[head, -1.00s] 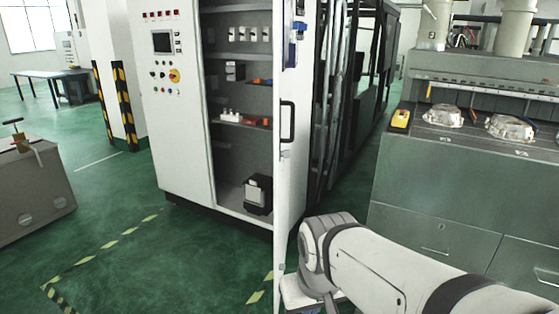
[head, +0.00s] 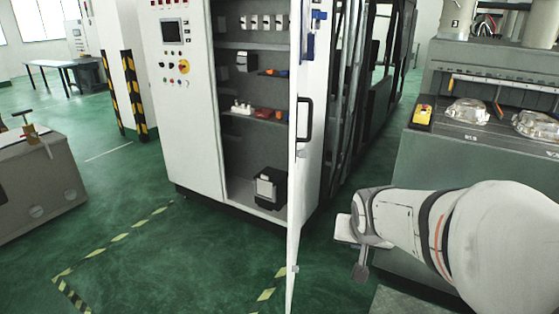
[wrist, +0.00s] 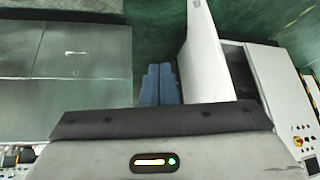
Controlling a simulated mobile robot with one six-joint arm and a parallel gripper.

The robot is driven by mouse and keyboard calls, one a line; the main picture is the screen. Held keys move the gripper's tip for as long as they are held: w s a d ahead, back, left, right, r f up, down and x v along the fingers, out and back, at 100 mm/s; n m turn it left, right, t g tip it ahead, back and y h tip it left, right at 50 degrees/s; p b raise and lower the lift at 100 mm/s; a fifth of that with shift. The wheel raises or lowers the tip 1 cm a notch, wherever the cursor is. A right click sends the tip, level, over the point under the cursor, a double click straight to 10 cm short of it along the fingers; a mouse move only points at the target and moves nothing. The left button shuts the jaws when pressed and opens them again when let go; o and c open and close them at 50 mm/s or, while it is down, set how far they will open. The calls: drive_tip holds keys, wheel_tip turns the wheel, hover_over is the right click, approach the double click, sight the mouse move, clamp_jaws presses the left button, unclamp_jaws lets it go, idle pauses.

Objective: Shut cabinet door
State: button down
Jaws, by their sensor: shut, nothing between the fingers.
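The white cabinet (head: 190,110) stands left of centre with its door (head: 312,165) swung open toward me, seen almost edge-on. The door has a dark handle (head: 304,118) on its right, outer face. My gripper (head: 361,265) is to the right of the door, on its outer side, low and apart from it in the head view. In the wrist view, the blue-grey fingers (wrist: 159,72) are shut and empty. The white door (wrist: 205,55) stands just to their right; I cannot tell the exact gap. The cabinet's control panel (wrist: 302,138) shows at the right there.
Inside the cabinet are shelves with small parts and a black-and-white box (head: 269,188). The green floor in front of the cabinet is clear, with striped floor markings.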

drive_tip(key=w+d+r+m+t+y+p, duration=0.1)
drive_tip(key=w+d+m+t+y, duration=0.2)
drive_tip(key=w, duration=0.8)
drive_tip(key=w+d+m+t+p, duration=0.15)
drive_tip(key=w+t, duration=0.25)
drive_tip(key=w, duration=0.7)
drive_tip(key=w+a+f+m+t+y+p, duration=0.2)
drive_tip(key=w+a+f+m+y+p, duration=0.1)
drive_tip(key=w+a+y, duration=0.5)
drive_tip(key=shift+p+x, duration=0.3)
drive_tip(key=shift+x, duration=2.25)
drive_tip(key=shift+a+m, duration=0.1)
drive_tip(key=shift+m, duration=0.15)
